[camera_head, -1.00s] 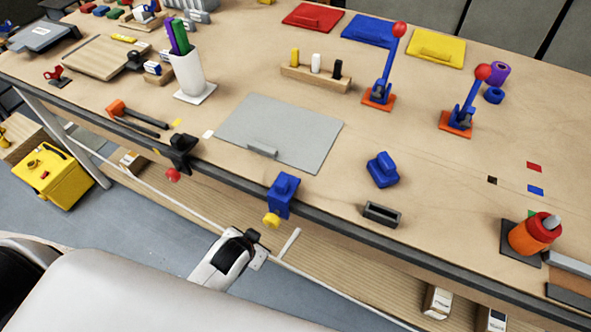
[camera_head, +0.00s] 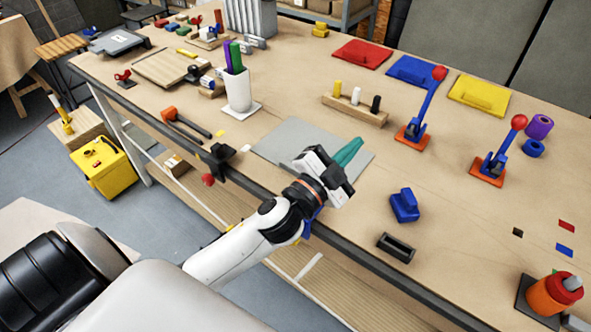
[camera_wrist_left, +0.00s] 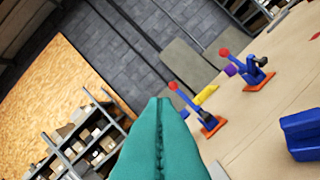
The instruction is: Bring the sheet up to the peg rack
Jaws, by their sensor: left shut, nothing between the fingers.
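The grey sheet (camera_head: 283,137) lies flat on the workbench, partly hidden behind my left arm and gripper. The wooden peg rack (camera_head: 350,114) stands behind it, with a yellow, a white and a black peg upright in it. My left gripper (camera_head: 350,150) is over the right part of the sheet, with its teal fingers closed and nothing between them. I cannot tell whether the fingertips touch the sheet. The closed fingers fill the lower middle of the left wrist view (camera_wrist_left: 160,135). My right gripper is not in view.
Two red-knobbed toggle clamps (camera_head: 413,137) (camera_head: 488,168) stand right of the rack. A blue block-like part (camera_head: 404,205) and a dark slotted holder (camera_head: 396,248) lie near the front edge. A white pen cup (camera_head: 238,90) stands left of the rack. Red, blue and yellow panels lie behind.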

